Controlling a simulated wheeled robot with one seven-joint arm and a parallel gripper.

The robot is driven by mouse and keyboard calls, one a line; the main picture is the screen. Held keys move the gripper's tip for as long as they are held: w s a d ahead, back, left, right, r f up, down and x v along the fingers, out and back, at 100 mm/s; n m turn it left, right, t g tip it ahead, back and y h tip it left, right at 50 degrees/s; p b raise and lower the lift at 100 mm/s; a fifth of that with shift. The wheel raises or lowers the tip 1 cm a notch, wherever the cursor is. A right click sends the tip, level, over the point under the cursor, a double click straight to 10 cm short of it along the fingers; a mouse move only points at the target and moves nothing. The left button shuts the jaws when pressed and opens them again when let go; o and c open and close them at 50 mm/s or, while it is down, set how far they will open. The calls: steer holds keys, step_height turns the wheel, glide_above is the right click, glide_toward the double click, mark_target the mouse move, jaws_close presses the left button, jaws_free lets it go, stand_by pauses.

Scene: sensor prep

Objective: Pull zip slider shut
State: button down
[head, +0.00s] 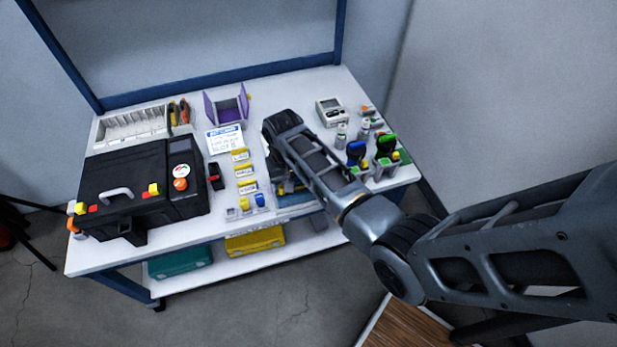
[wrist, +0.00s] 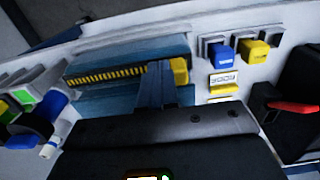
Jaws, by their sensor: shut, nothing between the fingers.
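In the wrist view a blue pouch (wrist: 120,104) lies on the bench with a yellow toothed zip (wrist: 105,75) along it. The yellow zip slider (wrist: 180,70) sits at the right end of the visible teeth. My gripper (wrist: 157,70) points at the zip line just left of the slider, its fingers together and empty. The fingers hide the teeth beside the slider, and I cannot tell whether they touch it. In the head view my arm covers most of the pouch (head: 290,186) and hides the fingers.
Blue and yellow blocks (wrist: 222,53) stand right of the pouch, with a black item with a red lever (wrist: 293,107) beyond. Green-topped and blue items stand at left. In the head view a black case (head: 135,190) fills the bench's left side, and a purple holder (head: 226,105) stands behind.

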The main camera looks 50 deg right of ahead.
steer(key=shift+s+d, duration=0.1)
steer(key=shift+s+d+p, duration=0.15)
steer(key=shift+d+p, duration=0.1)
steer(key=shift+p, duration=0.1)
step_height(320, 180, up, 5)
steer(key=p, duration=0.4)
steer(key=shift+p, duration=0.3)
step_height(320, 180, up, 2)
stand_by(0.4)
